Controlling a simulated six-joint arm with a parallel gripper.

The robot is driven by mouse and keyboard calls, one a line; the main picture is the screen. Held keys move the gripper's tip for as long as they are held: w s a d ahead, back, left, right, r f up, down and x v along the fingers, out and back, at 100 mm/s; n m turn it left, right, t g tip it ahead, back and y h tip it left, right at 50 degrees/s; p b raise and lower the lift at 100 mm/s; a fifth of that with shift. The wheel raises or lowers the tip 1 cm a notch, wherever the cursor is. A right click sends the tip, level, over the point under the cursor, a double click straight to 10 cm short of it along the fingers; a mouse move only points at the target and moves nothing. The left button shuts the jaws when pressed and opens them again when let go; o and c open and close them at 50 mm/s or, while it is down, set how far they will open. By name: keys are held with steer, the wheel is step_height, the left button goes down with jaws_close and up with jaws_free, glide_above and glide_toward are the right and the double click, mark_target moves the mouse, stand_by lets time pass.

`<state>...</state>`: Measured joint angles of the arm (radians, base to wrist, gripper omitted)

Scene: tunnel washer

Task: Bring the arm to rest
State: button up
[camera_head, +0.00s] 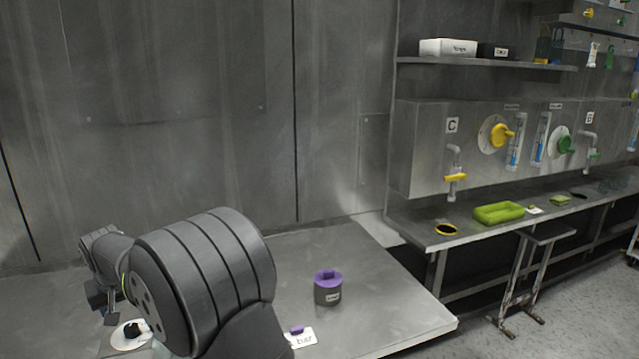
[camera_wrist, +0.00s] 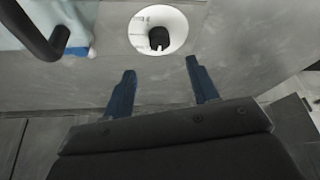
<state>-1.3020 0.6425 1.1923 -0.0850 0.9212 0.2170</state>
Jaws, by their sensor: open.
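My arm reaches across the lower left of the head view, over the grey metal table (camera_head: 385,300). My gripper (camera_wrist: 161,80) shows in the wrist view with its two blue fingers spread apart and nothing between them.
A small purple piece (camera_head: 297,330) lies by a white label card (camera_head: 303,339). The table's right part is clear.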

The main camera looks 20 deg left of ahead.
steer(key=d+r+n, duration=0.1)
steer(key=d+r, duration=0.2)
steer(key=r, duration=0.4)
steer(key=shift+s+r+n+g, duration=0.15)
steer(key=shift+r+n+g, duration=0.15)
steer(key=shift+n+g, duration=0.1)
